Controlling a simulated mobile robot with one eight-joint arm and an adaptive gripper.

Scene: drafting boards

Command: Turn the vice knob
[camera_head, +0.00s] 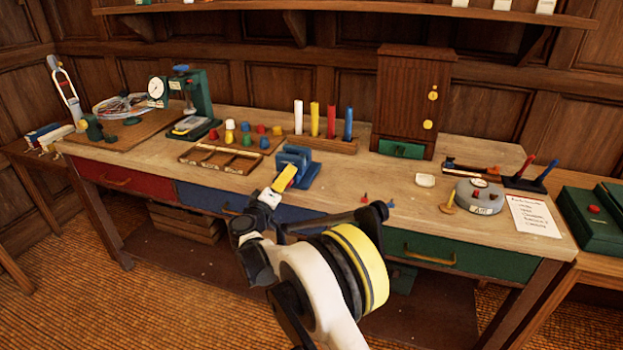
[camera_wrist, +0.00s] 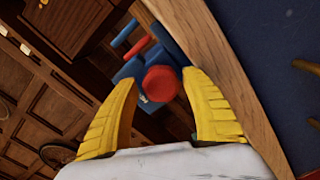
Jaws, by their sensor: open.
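The blue vice (camera_head: 305,172) sits at the front edge of the wooden bench, near the middle. Its blue body (camera_wrist: 128,72) also shows in the wrist view, with a round red knob (camera_wrist: 161,83) facing the camera. My gripper (camera_head: 285,177) is in front of the vice in the head view and hides the knob there. In the wrist view my two yellow fingers (camera_wrist: 166,90) are spread, one on each side of the red knob, with gaps visible. Whether the fingertips reach level with the knob I cannot tell.
The bench top (camera_head: 350,185) holds a compartment tray (camera_head: 219,160) and coloured pegs left of the vice, and a rack of coloured cylinders (camera_head: 322,144) behind it. A grey round device (camera_head: 479,198) stands at the right.

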